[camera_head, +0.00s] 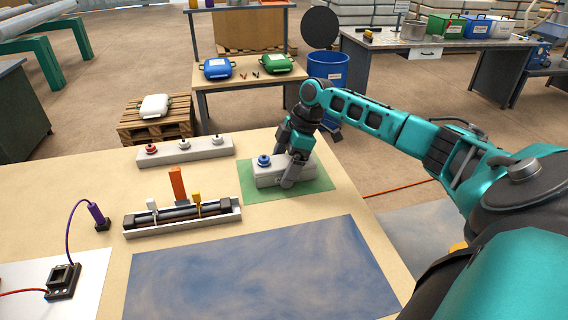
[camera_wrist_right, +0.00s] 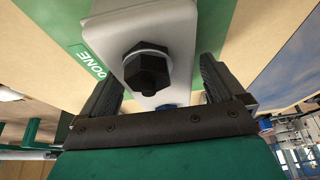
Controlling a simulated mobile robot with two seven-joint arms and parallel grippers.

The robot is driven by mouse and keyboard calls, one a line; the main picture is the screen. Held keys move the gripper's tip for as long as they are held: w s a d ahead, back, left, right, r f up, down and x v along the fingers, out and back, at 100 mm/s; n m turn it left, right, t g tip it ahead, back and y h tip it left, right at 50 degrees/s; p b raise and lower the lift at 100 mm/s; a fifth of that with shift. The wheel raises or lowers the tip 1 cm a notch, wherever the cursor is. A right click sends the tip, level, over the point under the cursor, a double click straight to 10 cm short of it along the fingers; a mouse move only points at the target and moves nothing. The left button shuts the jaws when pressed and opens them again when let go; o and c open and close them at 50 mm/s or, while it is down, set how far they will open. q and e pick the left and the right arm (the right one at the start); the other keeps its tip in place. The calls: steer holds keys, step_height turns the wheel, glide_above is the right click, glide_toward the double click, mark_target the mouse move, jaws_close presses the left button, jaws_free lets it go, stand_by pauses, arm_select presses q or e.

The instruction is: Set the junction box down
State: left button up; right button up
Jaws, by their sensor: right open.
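The junction box is a light grey block (camera_head: 268,178) with a blue knob on top at its left end. It rests on the green mat (camera_head: 318,184) at the right rear of the table. In the right wrist view the box (camera_wrist_right: 175,25) shows a dark hexagonal fitting (camera_wrist_right: 147,69), and the mat (camera_wrist_right: 60,28) beside it reads "DONE". My right gripper (camera_head: 290,170) is open and low over the box, with a finger on each side of it. I cannot tell whether the fingers touch it. My left gripper is not in view.
A grey block with red and white knobs (camera_head: 185,152) lies left of the mat. A tray (camera_head: 183,224) with a dark rod and an orange piece is in front of it. A blue mat (camera_head: 262,270) lies nearer me. A purple plug (camera_head: 97,213) stands at the left.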

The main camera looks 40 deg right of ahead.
steer(key=shift+r, duration=0.1)
steer(key=p+v, duration=0.1)
steer(key=v, duration=1.1)
steer(key=shift+r, duration=0.1)
steer(key=shift+a, duration=0.1)
